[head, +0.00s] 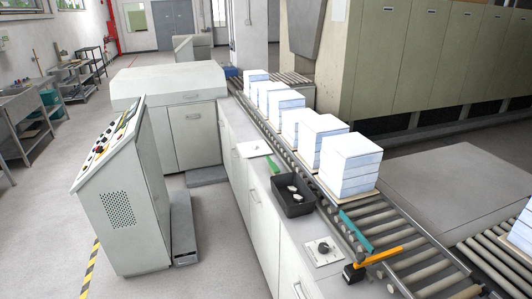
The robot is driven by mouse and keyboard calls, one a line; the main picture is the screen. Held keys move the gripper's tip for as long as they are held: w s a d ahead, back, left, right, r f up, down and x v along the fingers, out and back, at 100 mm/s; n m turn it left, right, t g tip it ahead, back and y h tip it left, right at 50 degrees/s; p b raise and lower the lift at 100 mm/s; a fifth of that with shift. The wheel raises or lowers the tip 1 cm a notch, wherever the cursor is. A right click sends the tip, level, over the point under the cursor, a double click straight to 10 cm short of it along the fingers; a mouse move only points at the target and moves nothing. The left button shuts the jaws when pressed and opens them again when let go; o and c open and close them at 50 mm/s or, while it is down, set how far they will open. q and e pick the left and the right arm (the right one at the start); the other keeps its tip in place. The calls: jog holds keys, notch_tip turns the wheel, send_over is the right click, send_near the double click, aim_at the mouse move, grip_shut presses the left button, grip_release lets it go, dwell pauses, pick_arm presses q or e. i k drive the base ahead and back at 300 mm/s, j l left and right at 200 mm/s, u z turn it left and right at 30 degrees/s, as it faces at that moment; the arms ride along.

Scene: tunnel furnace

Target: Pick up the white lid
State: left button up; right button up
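No item is clearly recognisable as the white lid. A white square plate with a dark round knob (334,257) lies flat on the near end of the light counter (262,206). A flat white piece (253,149) lies farther back on the same counter. A black tray (292,207) between them holds small white pieces (293,193), too small to identify. Neither of my grippers shows in the head view.
A roller conveyor (378,219) runs beside the counter, carrying several white block stacks (349,165). Teal (355,231) and orange (385,256) bars lie at its near end. A green strip (273,165) lies near the tray. A control console (120,206) stands left; floor is open beyond it.

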aim_at(258, 148)
jog(key=i+j+z, duration=0.1)
jog(key=z, duration=0.3)
jog(key=i+j+z, duration=0.2)
jog(key=z, duration=0.2)
jog(key=i+j+z, duration=0.15)
jog(key=z, duration=0.25)
jog(key=i+j, duration=0.25)
jog(key=j, duration=0.3)
jog(key=i+j, duration=0.25)
jog(key=j, duration=0.3)
jog(key=i+j, duration=0.25)
jog(key=j, duration=0.3)
jog(key=i+j, duration=0.25)
jog(key=j, duration=0.3)
jog(key=i+j, duration=0.2)
jog(key=j, duration=0.35)
jog(key=i+j, duration=0.25)
jog(key=j, duration=0.3)
jog(key=i+j, duration=0.25)
jog(key=j, duration=0.35)
jog(key=i+j, duration=0.25)
jog(key=j, duration=0.3)
